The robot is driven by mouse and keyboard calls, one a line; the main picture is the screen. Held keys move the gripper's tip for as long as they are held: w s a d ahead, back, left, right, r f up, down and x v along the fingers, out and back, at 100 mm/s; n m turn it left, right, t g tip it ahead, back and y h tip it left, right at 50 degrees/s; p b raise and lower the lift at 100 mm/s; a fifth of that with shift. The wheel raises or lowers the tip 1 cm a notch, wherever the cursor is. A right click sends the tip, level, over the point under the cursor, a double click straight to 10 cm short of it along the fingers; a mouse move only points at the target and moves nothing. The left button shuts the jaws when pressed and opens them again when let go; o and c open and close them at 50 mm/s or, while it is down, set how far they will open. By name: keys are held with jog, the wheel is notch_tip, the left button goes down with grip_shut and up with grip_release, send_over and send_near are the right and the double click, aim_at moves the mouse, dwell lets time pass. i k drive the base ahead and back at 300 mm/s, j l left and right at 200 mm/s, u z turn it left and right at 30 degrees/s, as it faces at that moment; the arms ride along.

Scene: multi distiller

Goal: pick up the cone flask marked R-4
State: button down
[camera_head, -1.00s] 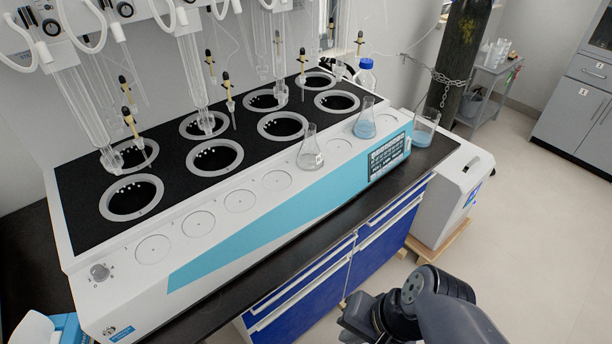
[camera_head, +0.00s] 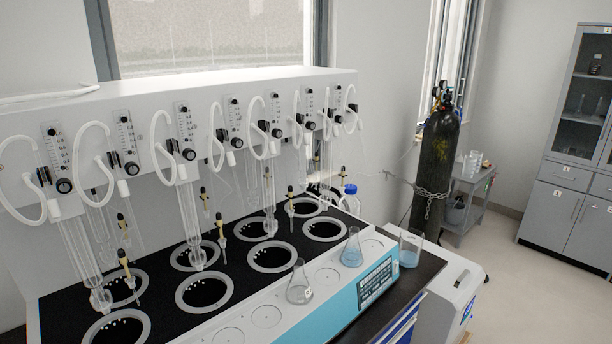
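Two cone flasks stand upright on the round pads of the distiller's front ledge. One flask (camera_head: 300,284) is clear and looks nearly empty, with a small mark too small to read. The other flask (camera_head: 352,248) holds pale blue liquid and stands to its right, by the display panel. I cannot tell which one is marked R-4. My gripper is not in view.
The multi distiller (camera_head: 258,322) has several ringed wells with glass tubes hanging above. A beaker (camera_head: 411,248) of blue liquid stands at the bench's right end. A blue-capped bottle (camera_head: 349,200) is behind the flasks. A black gas cylinder (camera_head: 434,165) and grey cart (camera_head: 470,200) stand beyond.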

aim_at(352, 255)
jog(key=i+l+z, duration=0.1)
jog(key=i+z, duration=0.65)
jog(key=z, duration=0.2)
